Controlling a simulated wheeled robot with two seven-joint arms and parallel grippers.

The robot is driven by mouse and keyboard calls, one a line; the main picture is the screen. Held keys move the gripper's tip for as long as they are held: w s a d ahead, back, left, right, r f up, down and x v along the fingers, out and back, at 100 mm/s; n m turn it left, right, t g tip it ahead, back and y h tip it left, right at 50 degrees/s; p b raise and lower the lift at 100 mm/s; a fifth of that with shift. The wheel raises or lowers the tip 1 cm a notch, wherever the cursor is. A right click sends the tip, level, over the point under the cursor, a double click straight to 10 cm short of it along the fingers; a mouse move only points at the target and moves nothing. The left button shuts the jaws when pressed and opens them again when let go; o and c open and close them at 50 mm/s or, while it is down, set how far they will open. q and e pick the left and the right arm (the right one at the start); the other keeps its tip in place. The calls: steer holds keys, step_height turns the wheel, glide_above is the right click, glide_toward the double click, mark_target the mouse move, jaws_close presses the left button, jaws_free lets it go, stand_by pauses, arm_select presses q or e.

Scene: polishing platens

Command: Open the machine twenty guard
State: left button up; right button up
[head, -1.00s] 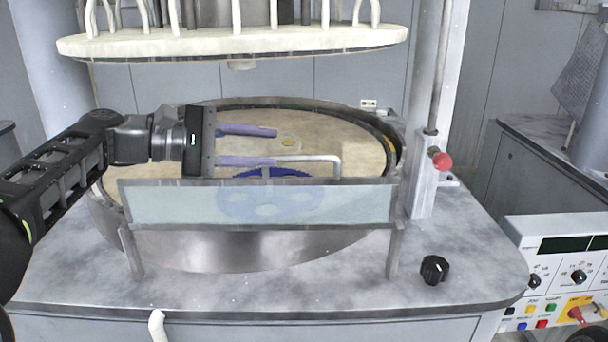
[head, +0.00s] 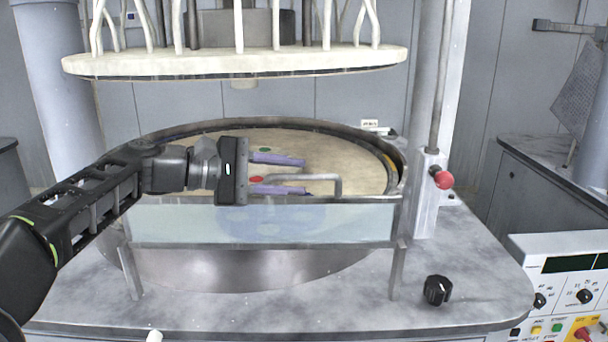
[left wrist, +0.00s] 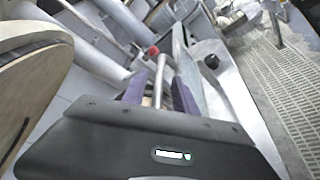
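The guard is a clear panel (head: 180,224) in a grey frame, standing upright along the front of the round basin. A bent metal handle (head: 338,185) rises from its top edge. My left gripper (head: 308,175) is open, and its two purple fingers point right at the handle. In the left wrist view the handle bar (left wrist: 158,78) runs between the two fingers (left wrist: 160,85); contact cannot be told. The guard panel (left wrist: 190,72) also shows there, beyond one finger. My right gripper is not in view.
A pale platen (head: 345,150) with small coloured spots lies in the basin. A white upper plate (head: 240,65) with hoses hangs above my gripper. A post with a red knob (head: 443,179) stands right of the guard. A black knob (head: 437,290) is on the grey top.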

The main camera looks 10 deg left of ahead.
arm_select(q)
steer(key=shift+x, duration=1.4)
steer(key=shift+c, duration=0.5)
jaws_close()
